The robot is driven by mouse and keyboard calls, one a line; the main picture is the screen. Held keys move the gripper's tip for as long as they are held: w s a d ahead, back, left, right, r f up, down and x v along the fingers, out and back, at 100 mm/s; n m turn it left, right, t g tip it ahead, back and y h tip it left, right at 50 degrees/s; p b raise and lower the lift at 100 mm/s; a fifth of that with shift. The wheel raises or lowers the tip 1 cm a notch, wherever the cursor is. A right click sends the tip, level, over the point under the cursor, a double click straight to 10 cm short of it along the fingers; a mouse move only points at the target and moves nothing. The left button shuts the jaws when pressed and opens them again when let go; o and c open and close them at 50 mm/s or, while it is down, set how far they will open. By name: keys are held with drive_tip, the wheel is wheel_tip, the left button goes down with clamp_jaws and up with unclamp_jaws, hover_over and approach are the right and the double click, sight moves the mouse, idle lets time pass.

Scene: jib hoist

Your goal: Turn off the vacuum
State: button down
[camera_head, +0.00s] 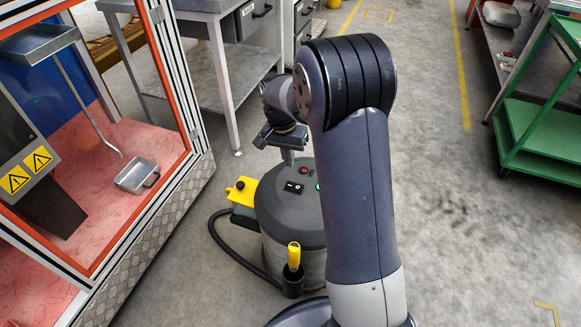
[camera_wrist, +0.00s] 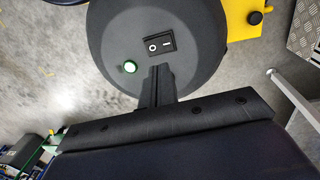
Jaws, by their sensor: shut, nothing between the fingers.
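The vacuum (camera_head: 288,221) is a dark grey canister on the floor; its round top also fills the upper wrist view (camera_wrist: 108,32). On its top is a black rocker switch (camera_head: 294,187) with white marks, also clear in the wrist view (camera_wrist: 159,41). I cannot tell which side is pressed. A green light (camera_wrist: 129,66) glows beside it, and a red button (camera_head: 304,171) shows in the head view. My gripper (camera_wrist: 160,70) is shut and empty, with its fingertips over the vacuum's top, just short of the switch. I cannot tell whether they touch the surface.
A yellow box (camera_head: 240,192) with a black knob adjoins the vacuum on the left. A yellow-handled tool (camera_head: 294,257) stands at its front. A red-framed booth (camera_head: 168,70) is at left, a grey workbench (camera_head: 222,80) behind, a green cart (camera_head: 540,130) at right. Floor between is clear.

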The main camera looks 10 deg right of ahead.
sight(298, 187)
drive_tip(key=shift+w+a+r, duration=0.1)
drive_tip(key=shift+r, duration=0.8)
drive_tip(key=r, duration=0.2)
drive_tip(key=d+r+b, duration=0.1)
drive_tip(key=shift+s+r, duration=0.2)
drive_tip(key=shift+s, duration=0.05)
drive_tip(key=f+b, duration=0.1)
drive_tip(key=f, duration=0.3)
drive_tip(key=d+f+b, duration=0.1)
drive_tip(key=f, duration=0.3)
drive_tip(key=f+b, duration=0.2)
drive_tip(key=f, duration=0.3)
drive_tip(key=shift+s+d, duration=0.15)
drive_tip(key=shift+s, duration=0.25)
drive_tip(key=shift+f, duration=0.5)
